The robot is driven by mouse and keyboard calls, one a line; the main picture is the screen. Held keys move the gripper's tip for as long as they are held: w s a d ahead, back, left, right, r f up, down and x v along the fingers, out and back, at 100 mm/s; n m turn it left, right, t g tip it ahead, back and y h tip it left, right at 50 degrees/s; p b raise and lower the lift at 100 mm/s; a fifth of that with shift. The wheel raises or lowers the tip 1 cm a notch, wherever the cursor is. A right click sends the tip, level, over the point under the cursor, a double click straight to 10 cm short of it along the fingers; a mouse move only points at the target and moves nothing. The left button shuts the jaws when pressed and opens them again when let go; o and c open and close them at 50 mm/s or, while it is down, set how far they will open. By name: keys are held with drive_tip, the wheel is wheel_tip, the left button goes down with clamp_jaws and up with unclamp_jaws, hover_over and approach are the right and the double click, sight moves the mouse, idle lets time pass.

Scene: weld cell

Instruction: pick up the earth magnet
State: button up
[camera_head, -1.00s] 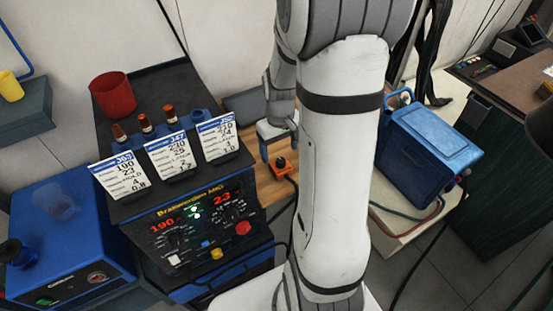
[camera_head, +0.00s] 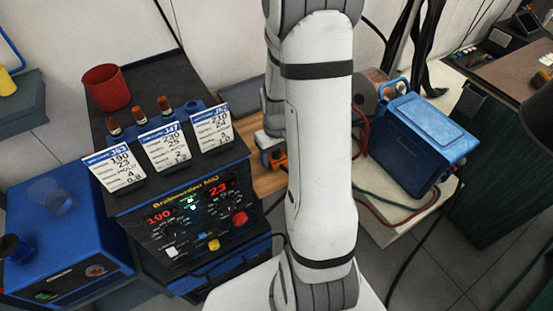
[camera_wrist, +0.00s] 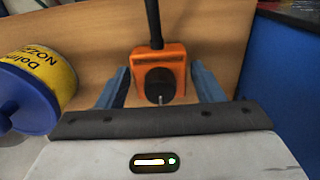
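The earth magnet, an orange block with a black round knob and a black cable (camera_wrist: 170,60), stands upright on a wooden surface in the wrist view. In the head view the orange block (camera_head: 279,158) shows small beside my arm, partly hidden. My gripper (camera_wrist: 160,80) has its two blue-grey fingers apart, one on each side of the block's lower part. A gap shows between the block and each finger. I cannot tell how deep the fingers reach around it. In the head view my arm hides most of the gripper.
A yellow tin with lettering (camera_wrist: 42,72) stands close left of the left finger. A blue surface (camera_wrist: 290,75) lies at the right. The welding machine (camera_head: 190,225) with settings cards is left of my arm; a blue case (camera_head: 430,140) is on the right.

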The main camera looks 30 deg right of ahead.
drive_tip(key=c, duration=1.2)
drive_tip(key=shift+r, duration=0.1)
